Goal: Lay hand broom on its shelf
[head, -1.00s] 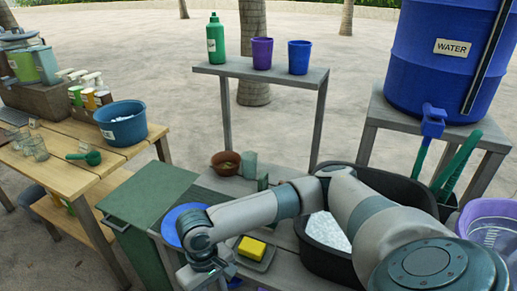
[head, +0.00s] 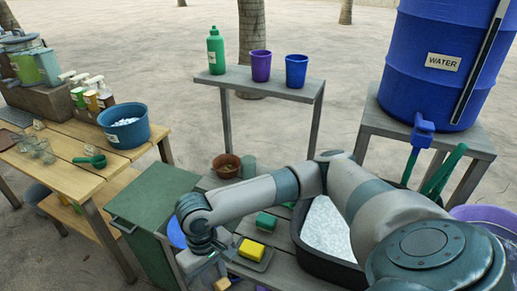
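No hand broom can be made out for certain, and I cannot tell which surface is its shelf. My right arm reaches in from the right across the grey slatted bench (head: 282,274). My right gripper (head: 207,268) points down at the bench's left end, beside a yellow sponge (head: 251,249) on a small dark tray. Its fingers are too small and too hidden to read. A small tan piece (head: 221,284) shows just below it at the bottom edge; I cannot tell whether it is held. My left gripper is not in view.
A black tub (head: 328,229) of pale contents stands under my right arm. A green block (head: 266,222) and a brown bowl (head: 227,166) sit on the bench. A green bin (head: 152,207) stands left, a wooden table (head: 78,158) beyond. A raised shelf (head: 262,85) holds a bottle and cups.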

